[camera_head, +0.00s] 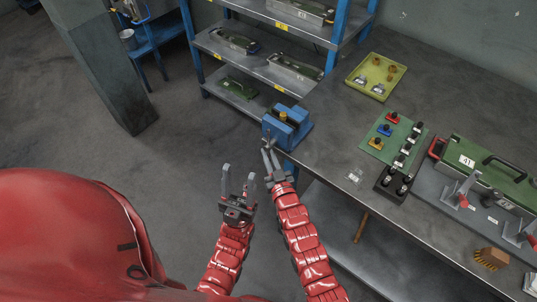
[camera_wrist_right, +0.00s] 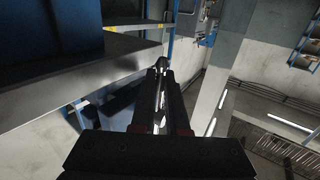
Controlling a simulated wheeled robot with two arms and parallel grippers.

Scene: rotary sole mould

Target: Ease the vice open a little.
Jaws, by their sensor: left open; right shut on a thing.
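The blue vice (camera_head: 292,132) stands at the near left corner of the grey workbench, with a small yellow part (camera_head: 283,117) at its top. In the right wrist view a dark blue block, apparently the vice (camera_wrist_right: 50,28), fills the upper left. My right gripper (camera_head: 268,152) is at the vice's near side, its fingers close together on the small grey vice handle (camera_head: 268,141). The handle is mostly hidden by the fingers, which also show in the right wrist view (camera_wrist_right: 161,68). My left gripper (camera_head: 238,172) is open and empty, left of the right one and clear of the bench.
A green board (camera_head: 392,142) with knobs, a yellow tray (camera_head: 376,76) and a black block (camera_head: 393,184) lie on the bench. A green mould (camera_head: 490,170) with toggle clamps is farther right. A blue-posted shelf rack (camera_head: 262,68) stands behind the vice. Floor left of the bench is free.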

